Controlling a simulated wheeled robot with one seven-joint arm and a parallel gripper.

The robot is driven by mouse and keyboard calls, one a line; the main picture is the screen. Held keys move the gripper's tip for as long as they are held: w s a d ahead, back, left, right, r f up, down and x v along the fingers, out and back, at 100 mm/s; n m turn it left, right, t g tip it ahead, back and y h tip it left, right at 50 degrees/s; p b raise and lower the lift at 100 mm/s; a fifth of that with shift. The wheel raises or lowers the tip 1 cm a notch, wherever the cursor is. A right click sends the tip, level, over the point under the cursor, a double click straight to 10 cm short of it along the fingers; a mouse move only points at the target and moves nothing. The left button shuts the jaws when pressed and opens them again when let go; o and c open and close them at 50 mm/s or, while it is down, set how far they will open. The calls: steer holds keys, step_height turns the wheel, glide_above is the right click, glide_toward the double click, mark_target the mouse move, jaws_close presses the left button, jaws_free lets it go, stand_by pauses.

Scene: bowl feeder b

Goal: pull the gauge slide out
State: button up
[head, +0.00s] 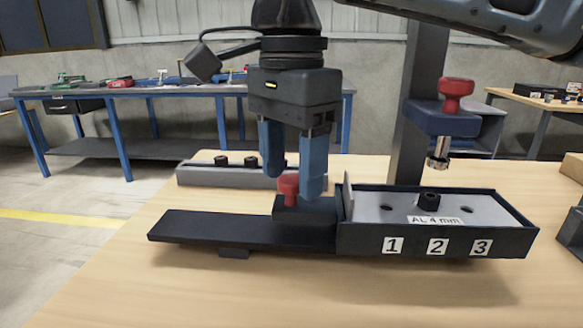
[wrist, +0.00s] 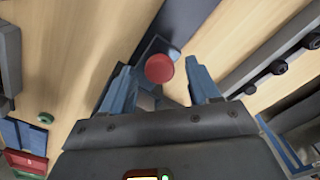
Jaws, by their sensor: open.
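The gauge slide appears to be the dark block (head: 318,211) with a red knob (head: 288,188) standing on it. The block sits on a long black rail (head: 215,228) against the left end of a dark housing (head: 375,241) marked 1, 2 and 3. My gripper (head: 292,183) points down with its blue fingers open, one on each side of the knob. The wrist view shows the red knob (wrist: 159,68) between the spread fingers, with gaps at both sides. Whether a finger touches it cannot be told. The right finger partly hides the block.
A grey plate (head: 375,197) labelled AL 4 mm lies in the housing, with a black knob (head: 429,201) on it. A dark post (head: 417,110) with a red-topped clamp (head: 441,122) rises behind. A grey bar (head: 205,176) lies behind the rail. The table front is clear.

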steer(key=shift+f, duration=0.2)
jaws_close()
stand_by(0.5)
